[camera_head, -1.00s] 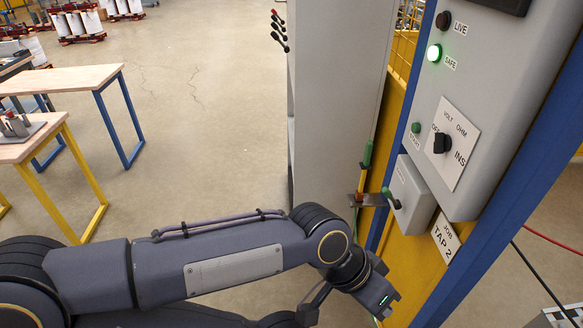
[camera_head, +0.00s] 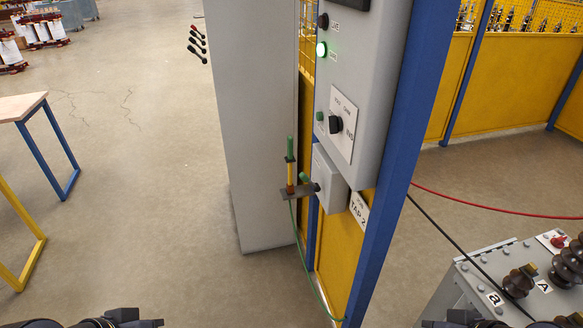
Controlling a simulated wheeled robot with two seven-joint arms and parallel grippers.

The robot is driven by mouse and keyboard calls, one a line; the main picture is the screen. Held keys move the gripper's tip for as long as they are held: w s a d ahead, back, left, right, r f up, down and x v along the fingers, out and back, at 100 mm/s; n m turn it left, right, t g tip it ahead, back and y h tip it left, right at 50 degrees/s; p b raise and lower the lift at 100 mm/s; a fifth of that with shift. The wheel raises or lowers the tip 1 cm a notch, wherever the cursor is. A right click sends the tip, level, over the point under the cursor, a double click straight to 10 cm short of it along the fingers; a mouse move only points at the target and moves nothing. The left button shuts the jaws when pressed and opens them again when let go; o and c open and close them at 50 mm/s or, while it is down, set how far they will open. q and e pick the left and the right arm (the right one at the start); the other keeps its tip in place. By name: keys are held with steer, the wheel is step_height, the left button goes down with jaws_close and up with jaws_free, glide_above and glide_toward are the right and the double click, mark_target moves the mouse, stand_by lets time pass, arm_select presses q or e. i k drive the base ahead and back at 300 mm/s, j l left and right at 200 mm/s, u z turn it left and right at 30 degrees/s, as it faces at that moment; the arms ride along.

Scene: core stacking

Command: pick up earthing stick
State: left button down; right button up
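The earthing stick (camera_head: 291,172) stands upright in a small grey bracket (camera_head: 286,195) beside the yellow panel. It has a green top, a yellow middle and a reddish lower part. A thin green cable (camera_head: 307,270) hangs from it towards the floor. Only dark parts of my arms show at the bottom left and bottom right edges. Neither gripper's fingers show, and both arms are well below and apart from the stick.
A small grey box (camera_head: 330,180) with a green-tipped lever is close to the stick. A grey cabinet (camera_head: 255,120) stands left; a transformer (camera_head: 480,275) is at right.

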mark_target(290, 159)
steer(key=i+j, duration=0.45)
steer(key=i, duration=0.15)
steer(key=i+j, duration=0.45)
steer(key=i, duration=0.2)
steer(key=i+j+z, duration=0.15)
steer(key=z, duration=0.25)
steer(key=i+j+z, duration=0.2)
steer(key=z, duration=0.15)
steer(key=i+j+z, duration=0.15)
steer(key=j+z, duration=0.25)
steer(key=i+j+z, duration=0.1)
steer(key=j+z, duration=0.15)
steer(key=z, duration=0.15)
